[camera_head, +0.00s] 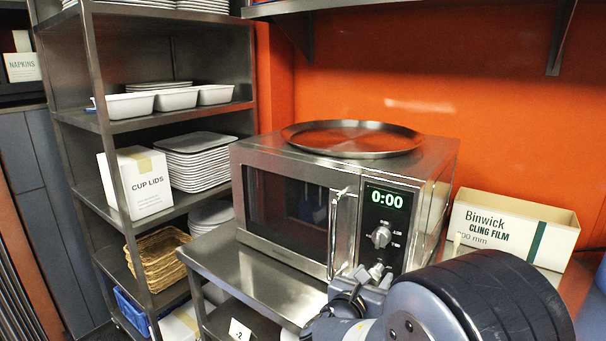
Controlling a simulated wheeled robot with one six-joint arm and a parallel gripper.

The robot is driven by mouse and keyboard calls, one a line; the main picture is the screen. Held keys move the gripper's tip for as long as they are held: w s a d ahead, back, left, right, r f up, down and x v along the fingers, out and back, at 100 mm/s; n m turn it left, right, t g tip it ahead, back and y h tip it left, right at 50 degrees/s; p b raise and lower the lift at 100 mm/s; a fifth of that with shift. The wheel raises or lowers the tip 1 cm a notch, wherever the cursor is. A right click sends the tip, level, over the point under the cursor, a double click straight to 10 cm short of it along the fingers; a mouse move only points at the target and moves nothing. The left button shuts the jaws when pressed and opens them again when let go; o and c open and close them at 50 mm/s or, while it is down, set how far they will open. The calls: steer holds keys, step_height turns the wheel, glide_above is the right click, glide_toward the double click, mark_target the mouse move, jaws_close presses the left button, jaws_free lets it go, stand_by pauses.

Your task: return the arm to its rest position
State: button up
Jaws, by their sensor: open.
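My arm comes in at the lower right, and its large dark and grey link covers part of the view. My gripper (373,277) is partly seen beyond it, just in front of the lower right of the steel microwave (290,158). It is open, and I see nothing held in it. My arm hides much of it, and I cannot tell whether it touches the microwave. The microwave door is shut, with an upright handle (335,232), and its display (387,198) reads 0:00.
A round steel tray (352,139) lies on the microwave, which stands on a steel table (262,285). A cling film box (508,228) is at the right, close behind my arm. A shelf rack (97,75) with a cup lids box (138,182) and plates (197,162) stands left.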

stand_by(0.3)
steer(key=f+v, duration=0.1)
steer(key=v, duration=1)
steer(key=x, duration=0.7)
steer(key=r+x, duration=0.1)
steer(key=x, duration=0.3)
steer(key=shift+w+d, duration=0.1)
steer(key=shift+d, duration=0.05)
steer(key=s+a+m+t+b, duration=0.1)
steer(key=s+a+m+b, duration=0.4)
steer(key=s+m, duration=0.3)
steer(key=m+b, duration=0.1)
steer(key=m, duration=0.2)
steer(key=shift+s+b, duration=0.15)
steer(key=shift+b, duration=0.25)
steer(key=shift+d+f, duration=0.1)
steer(key=shift+d, duration=0.05)
